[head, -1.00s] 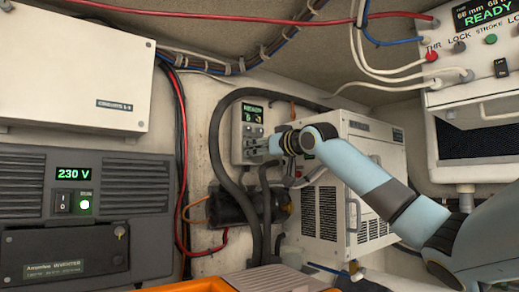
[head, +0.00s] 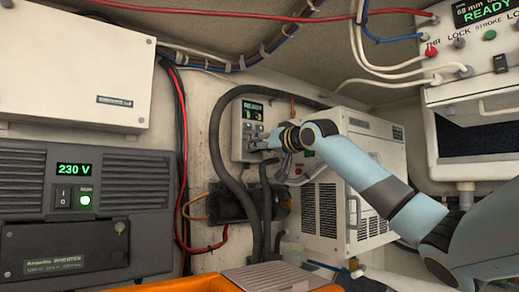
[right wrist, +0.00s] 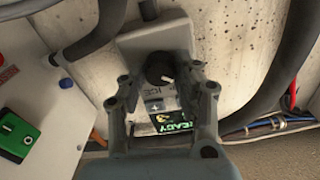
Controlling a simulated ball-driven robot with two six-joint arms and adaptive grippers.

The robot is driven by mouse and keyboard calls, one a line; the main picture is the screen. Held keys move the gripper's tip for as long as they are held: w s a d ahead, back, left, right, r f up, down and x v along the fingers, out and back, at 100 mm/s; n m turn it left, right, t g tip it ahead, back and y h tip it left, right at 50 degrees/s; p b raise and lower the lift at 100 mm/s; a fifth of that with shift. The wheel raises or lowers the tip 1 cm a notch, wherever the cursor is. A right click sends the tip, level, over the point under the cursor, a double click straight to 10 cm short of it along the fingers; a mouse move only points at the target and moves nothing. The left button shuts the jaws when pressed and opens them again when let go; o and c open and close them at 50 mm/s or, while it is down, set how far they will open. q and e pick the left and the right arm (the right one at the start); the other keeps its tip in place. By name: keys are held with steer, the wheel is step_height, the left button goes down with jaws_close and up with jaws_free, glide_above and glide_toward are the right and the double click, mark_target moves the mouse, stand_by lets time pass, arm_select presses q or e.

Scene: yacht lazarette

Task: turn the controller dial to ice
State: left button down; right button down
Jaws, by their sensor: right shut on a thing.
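The controller (head: 249,113) is a small pale box on the back wall, with a lit green READY display at its top. In the right wrist view its dark round dial (right wrist: 159,68) has a pale pointer mark angled towards the lower right. The ICE label (right wrist: 151,88) is at the dial's lower left there, so the pointer is not lined up with it. My right gripper (head: 257,144) reaches the controller's lower face from the right. In the right wrist view its fingers (right wrist: 165,75) are on either side of the dial, shut on it. My left gripper is out of view.
A thick dark hose (head: 217,150) curves just left of the controller. A white vented unit (head: 345,190) stands to the right, behind my arm. A dark inverter (head: 85,215) is at the left, and an orange edge (head: 170,286) shows at the bottom.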

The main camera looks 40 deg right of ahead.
steer(key=shift+d+f+m+b, duration=0.1)
steer(key=shift+m+b, duration=1.5)
steer(key=shift+m, duration=2.1)
steer(key=shift+f+m+b, duration=0.1)
steer(key=shift+m+b, duration=1.5)
steer(key=shift+m, duration=2.1)
steer(key=shift+r, duration=0.1)
steer(key=c, duration=1)
jaws_free()
steer(key=shift+d, duration=0.1)
steer(key=shift+o, duration=0.2)
